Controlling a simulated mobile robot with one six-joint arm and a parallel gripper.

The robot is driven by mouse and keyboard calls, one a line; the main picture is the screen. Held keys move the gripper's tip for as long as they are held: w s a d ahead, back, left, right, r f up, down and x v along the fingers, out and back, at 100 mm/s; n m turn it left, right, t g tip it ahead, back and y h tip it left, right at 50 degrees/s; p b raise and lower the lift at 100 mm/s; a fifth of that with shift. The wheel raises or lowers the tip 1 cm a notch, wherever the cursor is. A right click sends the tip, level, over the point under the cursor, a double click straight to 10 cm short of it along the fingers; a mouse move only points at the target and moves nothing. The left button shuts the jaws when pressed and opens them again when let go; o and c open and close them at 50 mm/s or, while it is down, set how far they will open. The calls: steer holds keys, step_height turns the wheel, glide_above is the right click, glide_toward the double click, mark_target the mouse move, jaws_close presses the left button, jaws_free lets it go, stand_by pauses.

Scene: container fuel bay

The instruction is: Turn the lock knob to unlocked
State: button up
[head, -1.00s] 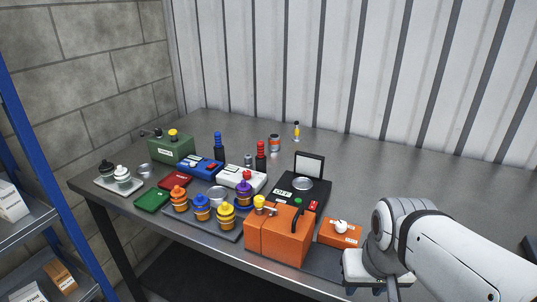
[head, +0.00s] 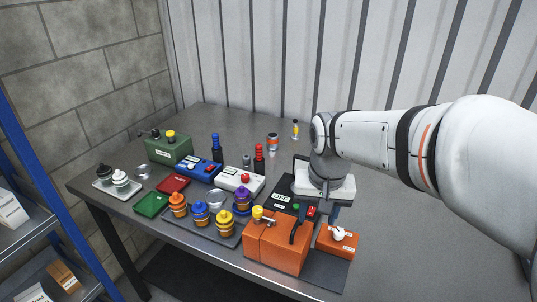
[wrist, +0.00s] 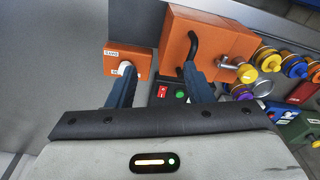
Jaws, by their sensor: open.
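The lock knob (head: 338,233) is a white round knob on top of a small orange box (head: 349,246) with white labels. In the wrist view the knob (wrist: 124,67) is partly hidden by my left-hand finger, and the box (wrist: 118,49) shows behind it. The label text is too small to read. My gripper (head: 319,210) is open and empty. It hangs over the black device, above and behind the small orange box. I see no contact with the knob.
A large orange canister (head: 272,246) with a black handle stands directly left of the small box. A black device (head: 284,199) with green and red buttons lies under my gripper. Yellow, blue and orange jars stand on a grey tray (head: 225,240). The tabletop is free to the right.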

step_height(320, 180, up, 3)
steer(key=g+p, duration=0.1)
steer(key=p, duration=0.3)
glide_above(257, 208)
steer(key=shift+s+d+r, duration=0.15)
steer(key=shift+d, duration=0.05)
steer(key=shift+a+f, duration=0.2)
steer(key=shift+f, duration=0.05)
steer(key=shift+m, duration=0.3)
step_height(257, 208, down, 7)
steer(key=shift+f+p, duration=0.2)
steer(key=shift+p, duration=0.4)
steer(key=shift+c, duration=0.6)
